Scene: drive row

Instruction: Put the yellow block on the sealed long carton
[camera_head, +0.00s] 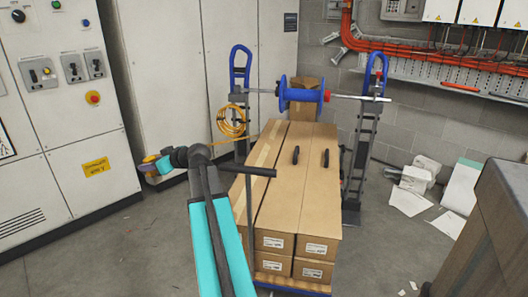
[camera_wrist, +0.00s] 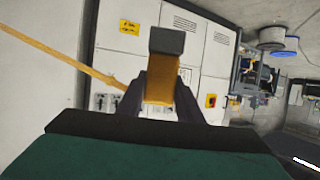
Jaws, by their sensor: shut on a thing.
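My gripper (camera_wrist: 160,98) is shut on the yellow block (camera_wrist: 160,86), which shows mustard-coloured between the two dark fingers in the wrist view. A dark grey piece covers its far end. In the head view my gripper (camera_head: 160,160) is held out at the left, in front of the cabinets, and the block there is small and partly hidden. Long cartons lie stacked on a trolley at the centre. The left top carton (camera_head: 262,165) has a tape strip along its top. The two top cartons to its right each bear a black handle-like piece. The block is apart from the cartons, to their left.
A blue reel (camera_head: 303,94) on a bar spans two blue-handled posts behind the cartons. A yellow cable coil (camera_head: 231,122) hangs by the left post. Grey cabinets (camera_head: 60,130) stand left. A grey unit (camera_head: 490,240) stands front right. Papers lie on the right floor.

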